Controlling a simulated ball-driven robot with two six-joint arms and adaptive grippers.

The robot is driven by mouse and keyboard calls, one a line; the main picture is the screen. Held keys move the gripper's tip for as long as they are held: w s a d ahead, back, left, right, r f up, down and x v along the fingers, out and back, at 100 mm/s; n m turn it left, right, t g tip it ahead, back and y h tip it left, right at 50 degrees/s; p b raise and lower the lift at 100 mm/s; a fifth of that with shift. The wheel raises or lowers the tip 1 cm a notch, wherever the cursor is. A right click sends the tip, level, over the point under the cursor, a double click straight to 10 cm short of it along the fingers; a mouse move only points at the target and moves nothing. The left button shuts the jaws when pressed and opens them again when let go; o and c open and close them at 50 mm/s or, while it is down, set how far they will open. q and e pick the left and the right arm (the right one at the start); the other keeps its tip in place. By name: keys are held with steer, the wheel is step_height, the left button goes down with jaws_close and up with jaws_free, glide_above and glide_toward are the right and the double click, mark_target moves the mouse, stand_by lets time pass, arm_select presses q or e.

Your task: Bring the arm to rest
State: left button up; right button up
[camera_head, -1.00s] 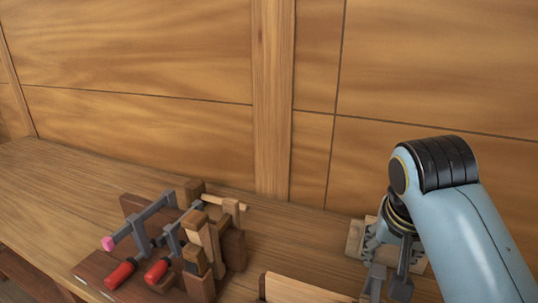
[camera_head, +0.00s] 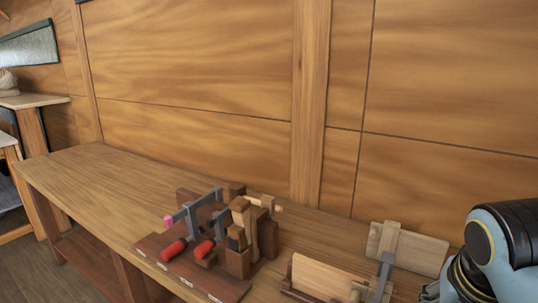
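My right arm comes in at the lower right corner, blue with a dark joint. Only part of my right gripper (camera_head: 432,291) shows at the bottom edge, beside a wooden piece with a grey part. Its fingers are mostly cut off or hidden, so I cannot tell whether it is open or shut. I see nothing clearly held in it. My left gripper is not in view.
A long wooden bench (camera_head: 105,190) runs along the panelled wall. A rack of red-handled clamps and wooden tools (camera_head: 215,240) stands on it. Pale wooden boards (camera_head: 325,277) and a wooden piece with a grey part (camera_head: 384,268) are near my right arm. The bench's left part is clear.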

steer(key=s+f+n+y, duration=0.1)
steer(key=s+n, duration=0.5)
steer(key=s, duration=0.9)
steer(key=s+d+f+g+b, duration=0.15)
steer(key=f+b, duration=0.55)
steer(key=f, duration=1.5)
steer(key=s+d+f+b, duration=0.2)
steer(key=f+b, duration=0.6)
steer(key=f, duration=1.4)
arm_select(q)
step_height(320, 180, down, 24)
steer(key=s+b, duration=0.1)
steer(key=b, duration=0.8)
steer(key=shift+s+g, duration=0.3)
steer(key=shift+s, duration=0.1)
arm_select(e)
steer(key=s+f, duration=0.8)
steer(key=f, duration=0.3)
steer(key=s+f+g, duration=0.1)
steer(key=s+f, duration=0.8)
steer(key=f, duration=0.2)
steer(key=shift+s+d+f, duration=0.25)
steer(key=shift+d+f, duration=0.05)
steer(key=shift+d, duration=0.1)
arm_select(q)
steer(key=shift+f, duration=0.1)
arm_select(e)
steer(key=shift+g, duration=0.25)
steer(key=shift+c, duration=0.3)
